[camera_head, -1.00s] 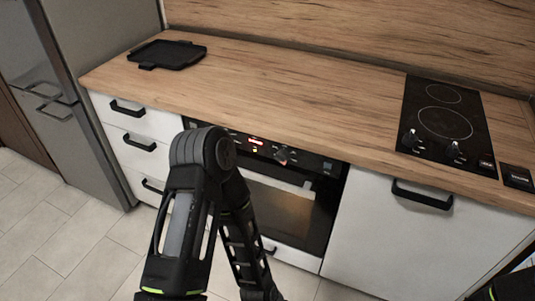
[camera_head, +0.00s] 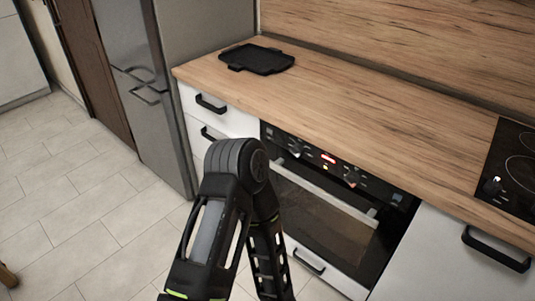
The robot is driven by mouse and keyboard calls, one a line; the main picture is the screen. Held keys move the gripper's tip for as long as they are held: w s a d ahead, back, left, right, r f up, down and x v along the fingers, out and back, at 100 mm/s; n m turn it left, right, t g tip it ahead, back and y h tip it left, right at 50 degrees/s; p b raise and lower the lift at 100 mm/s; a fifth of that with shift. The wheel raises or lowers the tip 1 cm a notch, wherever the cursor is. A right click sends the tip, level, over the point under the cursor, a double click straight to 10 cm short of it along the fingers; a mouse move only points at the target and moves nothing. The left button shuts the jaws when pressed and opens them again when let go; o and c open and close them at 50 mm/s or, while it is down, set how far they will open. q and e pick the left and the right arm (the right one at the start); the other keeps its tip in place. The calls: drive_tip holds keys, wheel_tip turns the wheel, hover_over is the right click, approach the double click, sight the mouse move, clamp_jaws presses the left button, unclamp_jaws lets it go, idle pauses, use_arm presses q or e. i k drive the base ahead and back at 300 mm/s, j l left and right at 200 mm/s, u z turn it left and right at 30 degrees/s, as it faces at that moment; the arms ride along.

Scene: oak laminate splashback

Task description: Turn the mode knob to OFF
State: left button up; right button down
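The oven (camera_head: 325,215) is built in under the worktop, with its door shut. Its black control panel (camera_head: 375,185) has a lit red display (camera_head: 328,159) between a left knob (camera_head: 296,147) and a right knob (camera_head: 351,177). The panel markings are too small to read, so I cannot tell which is the mode knob or where either knob points. My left arm stands in front of the oven's left side, its forearm running down out of the picture. Neither gripper is in view.
A black tray (camera_head: 257,59) lies on the wooden worktop (camera_head: 370,100). A grey fridge (camera_head: 170,110) stands left.

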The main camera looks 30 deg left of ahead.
sight(298, 149)
drive_tip(key=u, duration=0.9)
